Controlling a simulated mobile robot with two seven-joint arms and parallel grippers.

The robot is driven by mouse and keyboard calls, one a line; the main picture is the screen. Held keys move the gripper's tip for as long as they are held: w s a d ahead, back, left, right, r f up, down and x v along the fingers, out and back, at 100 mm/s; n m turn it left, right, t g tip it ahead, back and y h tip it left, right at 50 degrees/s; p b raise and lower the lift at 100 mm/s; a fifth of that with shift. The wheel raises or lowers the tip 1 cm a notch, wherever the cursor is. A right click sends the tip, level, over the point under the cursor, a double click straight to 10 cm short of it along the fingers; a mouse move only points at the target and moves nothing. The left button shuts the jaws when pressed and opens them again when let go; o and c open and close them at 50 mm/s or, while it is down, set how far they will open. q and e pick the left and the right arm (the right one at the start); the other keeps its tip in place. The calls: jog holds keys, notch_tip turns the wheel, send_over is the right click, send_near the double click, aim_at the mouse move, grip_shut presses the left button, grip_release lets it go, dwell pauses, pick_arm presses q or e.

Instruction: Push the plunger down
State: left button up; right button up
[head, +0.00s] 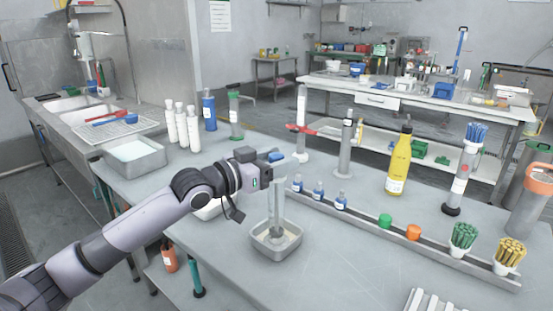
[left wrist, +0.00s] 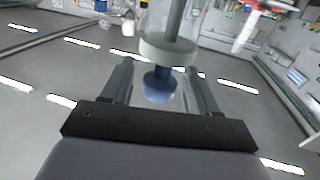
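My left gripper (head: 272,158) comes in from the left and is at the top of a clear upright cylinder (head: 277,205) that stands in a metal tray (head: 260,246). The plunger has a blue knob (left wrist: 159,86), a pale collar (left wrist: 166,51) and a grey rod (left wrist: 175,18). In the left wrist view the blue knob lies between the two fingers, with a visible gap on each side, so the left gripper (left wrist: 160,90) is open around it. The head view shows the fingers small and partly hidden. My right gripper is not in view.
A long metal rack with small blue-capped bottles (head: 319,190), a green piece (head: 385,220) and an orange piece (head: 413,231) runs right of the tray. A yellow bottle (head: 399,165) stands behind it. White bottles (head: 182,128) and a metal basin (head: 133,155) stand at the left.

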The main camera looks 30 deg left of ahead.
aim_at(270, 162)
pick_arm(q)
jog(key=b+v, duration=0.1)
jog(key=v, duration=0.6)
dwell(0.5)
jog(key=shift+s, duration=0.1)
dwell(0.4)
